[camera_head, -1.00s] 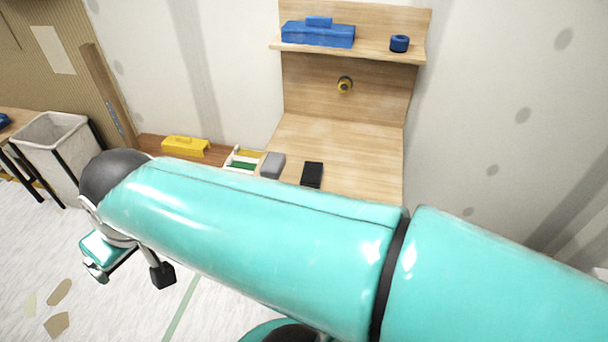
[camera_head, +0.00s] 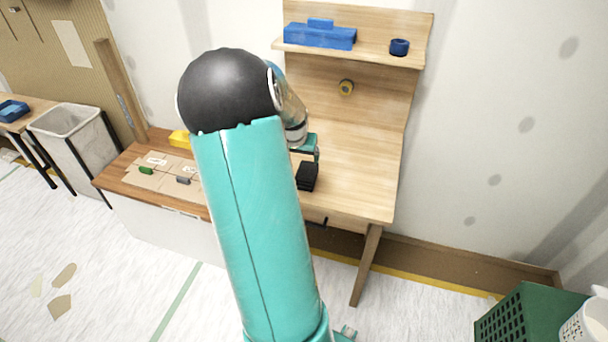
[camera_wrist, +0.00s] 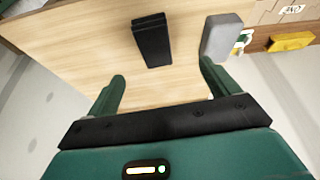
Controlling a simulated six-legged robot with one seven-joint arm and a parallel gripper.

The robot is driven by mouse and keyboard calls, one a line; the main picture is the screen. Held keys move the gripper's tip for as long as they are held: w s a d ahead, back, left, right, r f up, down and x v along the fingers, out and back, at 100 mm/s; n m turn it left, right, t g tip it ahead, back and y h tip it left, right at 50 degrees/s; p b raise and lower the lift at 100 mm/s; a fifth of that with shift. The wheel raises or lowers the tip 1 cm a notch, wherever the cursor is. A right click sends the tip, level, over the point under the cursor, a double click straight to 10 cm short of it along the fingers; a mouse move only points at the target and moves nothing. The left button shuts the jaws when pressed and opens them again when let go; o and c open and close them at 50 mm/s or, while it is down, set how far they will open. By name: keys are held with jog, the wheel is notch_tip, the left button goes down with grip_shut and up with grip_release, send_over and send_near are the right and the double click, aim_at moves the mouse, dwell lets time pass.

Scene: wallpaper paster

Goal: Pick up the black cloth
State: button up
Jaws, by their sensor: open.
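The black cloth (camera_head: 307,176) lies as a dark folded block on the wooden desk, near its front edge. In the wrist view the cloth (camera_wrist: 152,44) lies flat on the desk, ahead of my gripper and between the lines of its fingers. My gripper (camera_wrist: 161,85) is open and empty, with its two green fingers apart. In the head view my gripper (camera_head: 308,148) is partly hidden by my arm and shows just behind the cloth. A gap remains between the fingers and the cloth in the wrist view.
A grey block (camera_wrist: 226,36) sits close to the cloth, near one finger. The wooden desk (camera_head: 365,170) has a shelf with a blue toolbox (camera_head: 320,36) and a blue roll (camera_head: 399,47). A yellow case (camera_wrist: 291,41) stands on the neighbouring surface. The desk's right side is clear.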

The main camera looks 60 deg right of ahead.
aim_at(306, 172)
jog(key=x, duration=0.6)
jog(key=s+d+x, duration=0.1)
jog(key=x, duration=0.3)
jog(key=shift+s, duration=0.1)
jog(key=x, duration=0.3)
jog(key=shift+d+f, duration=0.15)
jog(key=shift+d, duration=0.2)
jog(key=shift+d+f, duration=0.15)
jog(key=shift+f, duration=0.25)
jog(key=shift+f, duration=0.2)
jog(key=c, duration=1.1)
